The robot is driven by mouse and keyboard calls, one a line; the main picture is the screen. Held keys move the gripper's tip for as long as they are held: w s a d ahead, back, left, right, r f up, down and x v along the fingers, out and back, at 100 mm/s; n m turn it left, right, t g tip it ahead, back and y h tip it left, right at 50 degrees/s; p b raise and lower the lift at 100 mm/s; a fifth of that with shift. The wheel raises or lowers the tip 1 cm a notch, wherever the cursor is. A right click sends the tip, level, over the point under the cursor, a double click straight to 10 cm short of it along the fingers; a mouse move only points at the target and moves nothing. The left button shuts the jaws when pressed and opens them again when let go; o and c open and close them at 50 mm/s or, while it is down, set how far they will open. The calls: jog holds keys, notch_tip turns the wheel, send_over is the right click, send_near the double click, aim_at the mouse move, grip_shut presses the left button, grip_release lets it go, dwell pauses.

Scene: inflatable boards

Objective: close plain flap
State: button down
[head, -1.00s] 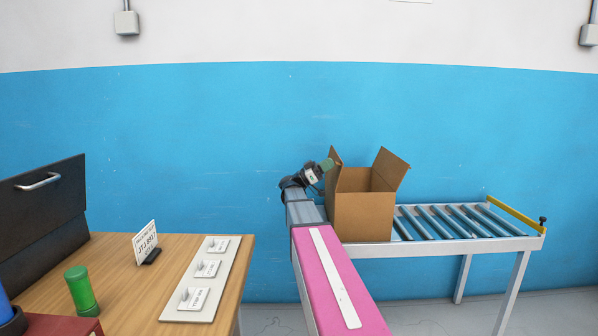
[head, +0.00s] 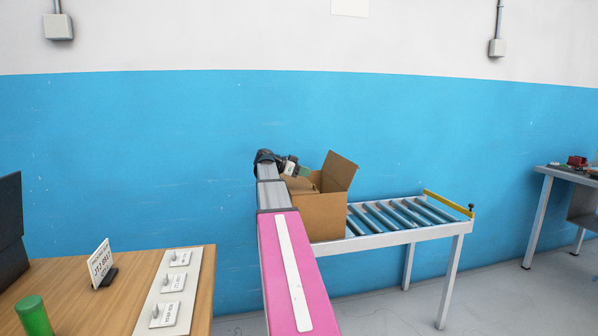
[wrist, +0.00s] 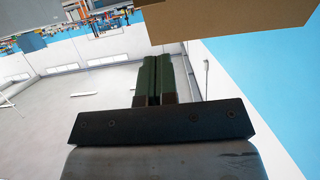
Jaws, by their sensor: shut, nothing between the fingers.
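A brown cardboard box (head: 322,218) stands on the roller conveyor, its top partly open. Its right flap (head: 342,170) stands up and leans outward. Its left flap (head: 299,186) is tipped inward over the opening. I see no marking on either flap, so I cannot tell which is the plain one. My gripper (head: 304,171) is at the box's upper left, just above the left flap; I cannot tell if they touch. In the wrist view my gripper (wrist: 152,84) has its dark green fingers together with nothing between them.
The roller conveyor (head: 408,236) has free rollers right of the box and a yellow end stop (head: 446,203). A wooden table (head: 130,285) at left holds a sign (head: 100,264), a switch panel (head: 168,292) and a green cylinder (head: 33,316). Another table (head: 545,175) stands far right.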

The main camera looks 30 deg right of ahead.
aim_at(312, 190)
jog(key=shift+s+d+f+y, duration=0.15)
jog(key=shift+d+f+y, duration=0.2)
jog(key=shift+d+y, duration=0.05)
jog(key=shift+s+d+f, duration=0.2)
jog(key=shift+d+f, duration=0.5)
jog(key=shift+f, duration=0.1)
jog(key=shift+s+d+f, duration=0.1)
jog(key=shift+d+f, duration=0.2)
jog(key=shift+f, duration=0.35)
jog(key=shift+s+f, duration=0.1)
jog(key=shift+f, duration=0.05)
jog(key=shift+d, duration=0.1)
jog(key=shift+d+r, duration=0.1)
jog(key=shift+r, duration=1.15)
jog(key=r, duration=0.2)
jog(key=shift+w+d+r, duration=0.1)
jog(key=shift+w+r, duration=0.1)
jog(key=shift+r, duration=0.2)
jog(key=w+a+r, duration=0.1)
jog(key=a+r, duration=0.6)
jog(key=shift+w+r, duration=0.2)
jog(key=shift+w, duration=0.2)
